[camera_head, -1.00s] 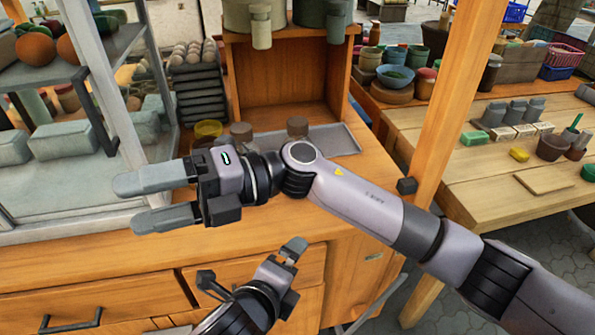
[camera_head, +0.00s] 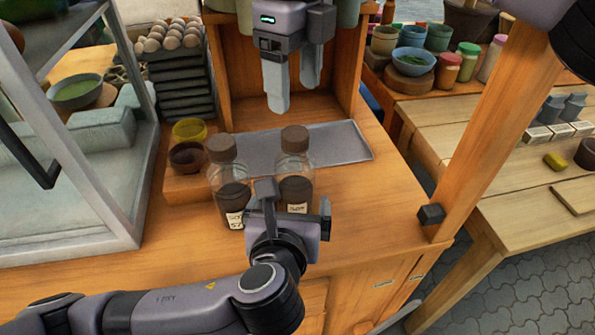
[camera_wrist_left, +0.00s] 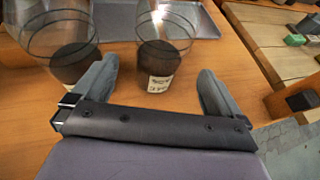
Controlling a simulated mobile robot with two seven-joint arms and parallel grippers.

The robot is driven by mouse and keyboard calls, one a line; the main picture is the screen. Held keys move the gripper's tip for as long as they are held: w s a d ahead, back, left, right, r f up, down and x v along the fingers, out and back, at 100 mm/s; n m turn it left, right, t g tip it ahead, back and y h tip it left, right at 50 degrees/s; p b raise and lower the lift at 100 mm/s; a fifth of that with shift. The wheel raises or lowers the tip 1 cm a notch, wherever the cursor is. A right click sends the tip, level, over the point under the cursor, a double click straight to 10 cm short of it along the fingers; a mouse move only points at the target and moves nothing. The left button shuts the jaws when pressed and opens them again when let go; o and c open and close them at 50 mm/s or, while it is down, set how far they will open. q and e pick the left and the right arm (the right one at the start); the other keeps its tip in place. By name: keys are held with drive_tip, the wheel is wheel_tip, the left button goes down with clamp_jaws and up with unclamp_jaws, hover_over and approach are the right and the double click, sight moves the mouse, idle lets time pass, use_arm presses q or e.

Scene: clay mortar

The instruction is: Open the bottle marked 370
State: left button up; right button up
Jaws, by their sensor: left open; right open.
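Two clear bottles with brown caps and dark contents stand upright on the wooden counter: a left bottle (camera_head: 231,190) and a right bottle (camera_head: 295,165). The right bottle's label, in the left wrist view (camera_wrist_left: 160,82), seems to read 370, though it is blurred. The left bottle's label in the head view looks like a different number, not clearly legible. My left gripper (camera_head: 295,203) is open, low in front of the right bottle, which shows between its fingers in the wrist view. My right gripper (camera_head: 293,92) is open and empty, pointing down above and behind the right bottle's cap.
A grey metal tray (camera_head: 345,145) lies behind the bottles. A yellow bowl (camera_head: 188,130) and a dark bowl (camera_head: 187,156) sit left of them. A glass cabinet (camera_head: 100,200) stands at left, a wooden post (camera_head: 485,130) at right. The counter right of the bottles is clear.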

sight(295, 188)
use_arm(q)
drive_tip(key=shift+x, duration=3.35)
use_arm(e)
drive_tip(key=shift+s, duration=0.15)
use_arm(q)
drive_tip(key=shift+s, duration=0.1)
clamp_jaws()
use_arm(e)
drive_tip(key=m, duration=1.3)
drive_tip(key=shift+m, duration=0.3)
drive_tip(key=m, duration=1.3)
drive_tip(key=shift+f, duration=0.3)
wheel_tip(295, 188, down, 7)
drive_tip(key=shift+f, duration=0.2)
